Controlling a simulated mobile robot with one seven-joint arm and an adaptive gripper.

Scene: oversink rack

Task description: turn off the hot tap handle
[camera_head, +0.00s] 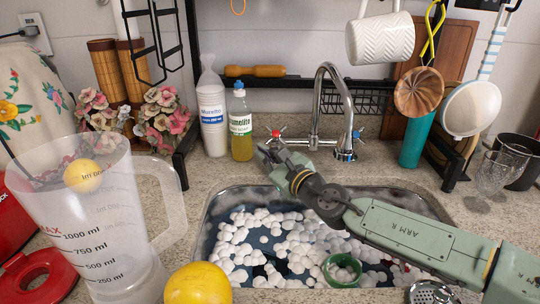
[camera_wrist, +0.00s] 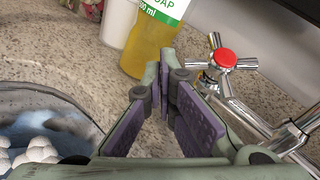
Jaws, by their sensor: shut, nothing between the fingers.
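The hot tap handle (camera_head: 276,134) is a chrome cross handle with a red cap, on the left side of the chrome tap (camera_head: 335,80). In the wrist view, the red-capped handle (camera_wrist: 223,60) stands to the right of my fingertips, apart from them. My gripper (camera_head: 268,150) is over the back edge of the sink, just in front of the handle in the head view. Its fingers (camera_wrist: 164,78) are shut and empty. The gripper hides part of the handle's base in the head view. The blue-capped handle (camera_head: 357,134) is on the tap's right side.
A yellow soap bottle (camera_head: 241,125) stands close left of the handle, beside a white bottle (camera_head: 212,110). The sink (camera_head: 207,225) holds many white foam balls and a green ring-shaped item (camera_head: 342,270). A measuring jug (camera_head: 90,225) stands on the left counter.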

